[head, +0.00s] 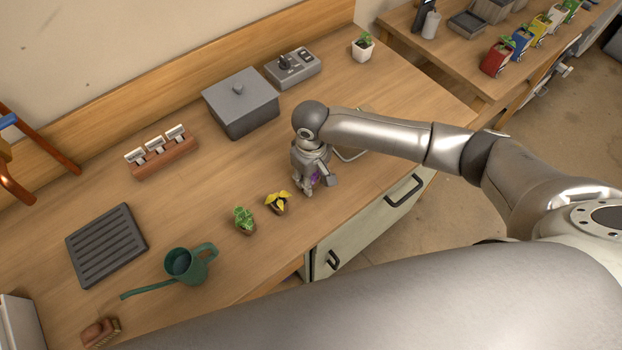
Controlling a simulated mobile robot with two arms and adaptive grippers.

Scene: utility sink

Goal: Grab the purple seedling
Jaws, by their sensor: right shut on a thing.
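The purple seedling (316,178) is on the wooden bench near the front edge, mostly hidden by my right gripper; only a bit of purple shows. My right gripper (308,188) points down from above and is shut on the purple seedling. I cannot tell whether the seedling touches the bench. A yellow seedling (278,202) and a green seedling (244,220) stand to its left in a row. My left gripper is not in view.
A green watering can (186,265), a dark slatted tray (106,245), a brush (100,332), a rack of white labels (161,151), a grey lidded box (241,105) and a small potted plant (362,46) stand on the bench. Coloured pots (497,58) line another table.

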